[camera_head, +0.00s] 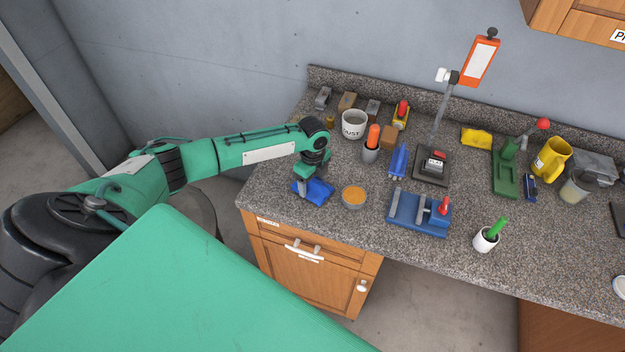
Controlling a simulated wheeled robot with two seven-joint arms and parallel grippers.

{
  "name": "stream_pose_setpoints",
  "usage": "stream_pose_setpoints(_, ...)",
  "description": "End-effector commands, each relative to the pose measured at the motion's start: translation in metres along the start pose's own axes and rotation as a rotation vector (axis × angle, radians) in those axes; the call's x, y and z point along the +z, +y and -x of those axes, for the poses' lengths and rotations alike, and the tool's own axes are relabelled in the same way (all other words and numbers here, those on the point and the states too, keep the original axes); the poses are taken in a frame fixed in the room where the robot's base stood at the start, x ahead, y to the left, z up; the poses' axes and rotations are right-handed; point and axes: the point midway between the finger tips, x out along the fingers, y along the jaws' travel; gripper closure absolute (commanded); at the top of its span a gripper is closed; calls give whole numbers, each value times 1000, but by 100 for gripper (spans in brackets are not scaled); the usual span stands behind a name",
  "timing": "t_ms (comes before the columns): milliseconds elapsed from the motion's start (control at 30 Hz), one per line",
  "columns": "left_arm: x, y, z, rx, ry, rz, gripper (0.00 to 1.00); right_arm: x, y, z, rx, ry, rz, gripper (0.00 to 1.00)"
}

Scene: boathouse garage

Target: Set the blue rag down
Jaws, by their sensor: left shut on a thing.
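The blue rag (319,193) is at the left part of the granite counter (283,158), near its front edge. My left gripper (306,187) points down and is shut on the rag. The rag spreads out on the right side of the fingers and looks to be at or very close to the counter top; I cannot tell whether it rests fully on it. My right gripper is not in view.
A bowl with orange contents (354,196) stands just right of the rag. Behind are a white mug (353,124) and a grey cup with an orange handle (371,148). A blue vise-like tool (420,213) lies further right. Cabinet drawers (315,259) are below.

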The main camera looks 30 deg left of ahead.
Motion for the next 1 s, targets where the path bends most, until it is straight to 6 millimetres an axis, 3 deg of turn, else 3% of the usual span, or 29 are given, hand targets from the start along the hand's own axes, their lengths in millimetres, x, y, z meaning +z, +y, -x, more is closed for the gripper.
stream_pose_setpoints(533, 0, 0, -6, 0, 0, 0, 46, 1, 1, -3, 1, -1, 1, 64)
stream_pose_setpoints(567, 0, 0, -5, -1, 0, 0, 24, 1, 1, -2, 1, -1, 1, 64)
stream_pose_setpoints(667, 0, 0, -5, -1, 0, 0, 4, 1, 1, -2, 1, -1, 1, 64)
stream_pose_setpoints(1000, 0, 0, -4, -1, 1, 0, 3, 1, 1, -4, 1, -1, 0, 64)
